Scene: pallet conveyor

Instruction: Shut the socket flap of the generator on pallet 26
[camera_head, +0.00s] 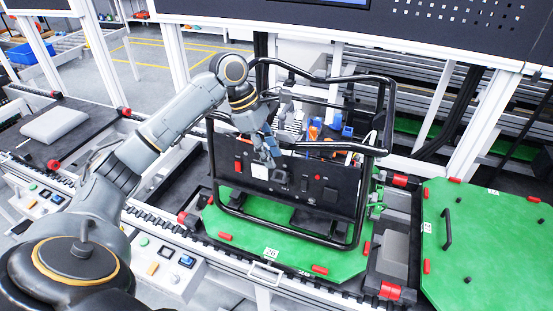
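The generator stands in a black tubular frame (357,210) on a green pallet (232,225) with a label that appears to read 26. Its dark front panel (312,192) carries small red and white parts. The finger gap is too small to judge. My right gripper is out of view.
A second green pallet (490,245) with a black handle lies at the right. Button boxes (166,262) line the conveyor's front edge.

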